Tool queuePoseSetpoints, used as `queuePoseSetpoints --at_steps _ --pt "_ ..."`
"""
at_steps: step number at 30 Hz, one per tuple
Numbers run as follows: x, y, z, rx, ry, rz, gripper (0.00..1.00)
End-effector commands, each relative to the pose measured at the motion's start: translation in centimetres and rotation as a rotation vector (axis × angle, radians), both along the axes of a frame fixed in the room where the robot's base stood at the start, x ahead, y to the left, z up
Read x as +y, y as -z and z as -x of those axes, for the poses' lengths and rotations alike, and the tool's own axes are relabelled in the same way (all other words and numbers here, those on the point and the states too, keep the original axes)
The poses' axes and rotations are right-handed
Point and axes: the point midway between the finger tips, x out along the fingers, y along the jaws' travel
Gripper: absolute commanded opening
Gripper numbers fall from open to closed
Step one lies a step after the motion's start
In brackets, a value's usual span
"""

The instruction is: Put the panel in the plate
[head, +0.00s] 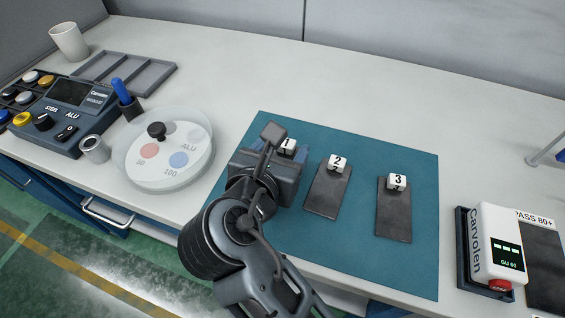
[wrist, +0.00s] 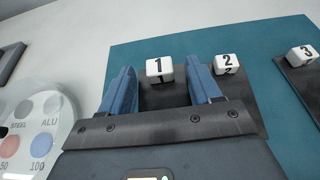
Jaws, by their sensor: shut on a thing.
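My gripper (head: 266,165) is low over the left part of the teal mat. In the wrist view its two blue fingers (wrist: 160,92) stand either side of a dark panel (wrist: 165,98), and they are shut on it. A white cube marked 1 (wrist: 160,69) is at the panel's far end. In the head view my gripper hides most of this panel. A round pale plate (head: 165,172) with a black knob, coloured spots and the marks ALU and 100 lies left of the mat, apart from my gripper.
Dark panels with cubes 2 (head: 327,192) and 3 (head: 394,212) lie to the right on the mat (head: 340,262). A white Carvolen meter (head: 498,245) stands far right. A control box (head: 68,110), grey cup (head: 94,149), pen holder (head: 131,108) and tray (head: 150,78) are left.

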Motion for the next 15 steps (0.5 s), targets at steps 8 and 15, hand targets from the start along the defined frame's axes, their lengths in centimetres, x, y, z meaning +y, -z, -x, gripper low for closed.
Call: queuePoseSetpoints --at_steps 8,15 --pt "0.0 3.5 0.1 0.003 -0.002 0.002 0.30" --pt "0.0 3.9 0.0 0.000 -0.001 0.001 0.30"
